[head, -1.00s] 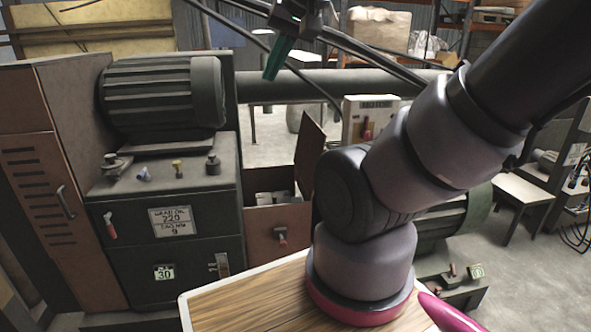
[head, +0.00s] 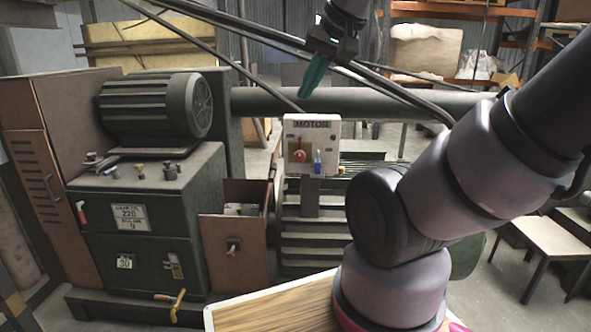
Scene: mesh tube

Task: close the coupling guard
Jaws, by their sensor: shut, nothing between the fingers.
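The coupling guard (head: 215,262) is a brown box between the dark gearbox and the motor in the head view. Its top is open, and pale coupling parts (head: 240,209) show inside. Its lid (head: 273,180) appears to stand up at the right side, seen nearly edge-on. My gripper (head: 314,77), with green fingers, is shut and empty. It hangs above the motor control box in the picture, up and right of the guard, touching nothing I can see.
The dark gearbox (head: 140,220) stands left of the guard. A white motor control box (head: 312,145) with a red switch stands to the right, before the ribbed motor (head: 315,240). A thick horizontal pipe (head: 380,103) runs behind. A small table (head: 550,240) is at right.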

